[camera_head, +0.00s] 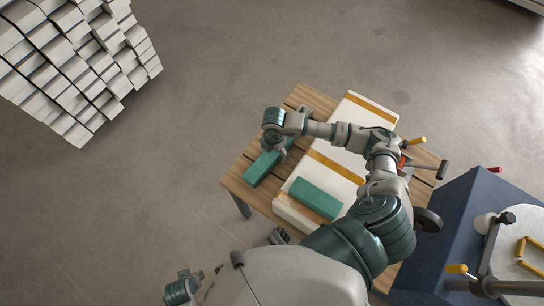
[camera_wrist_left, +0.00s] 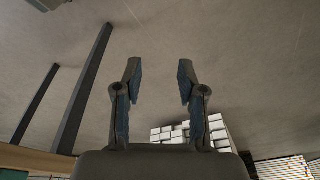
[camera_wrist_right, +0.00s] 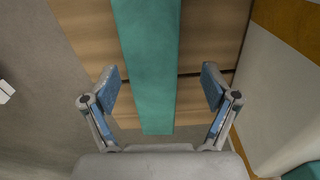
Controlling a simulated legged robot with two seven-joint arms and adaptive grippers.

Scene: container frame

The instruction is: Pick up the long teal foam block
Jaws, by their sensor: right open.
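The long teal foam block (camera_head: 262,167) lies flat on the slatted wooden table, left of the white box. My right gripper (camera_head: 281,148) is above its far part, pointing down. In the right wrist view the block (camera_wrist_right: 150,60) runs lengthwise between the open fingers of the right gripper (camera_wrist_right: 160,75), with a gap on both sides. I cannot tell how far above it the fingertips are. My left gripper (camera_wrist_left: 158,72) is open and empty in the left wrist view, facing the floor. A shorter-looking teal block (camera_head: 315,198) lies on the white box.
The white box (camera_head: 355,117) with orange bands stands on the wooden table (camera_head: 234,182), close to the right of the long block. A dark blue unit (camera_head: 450,235) with handles stands at the right. White blocks (camera_head: 70,65) are stacked at far left. Floor between is clear.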

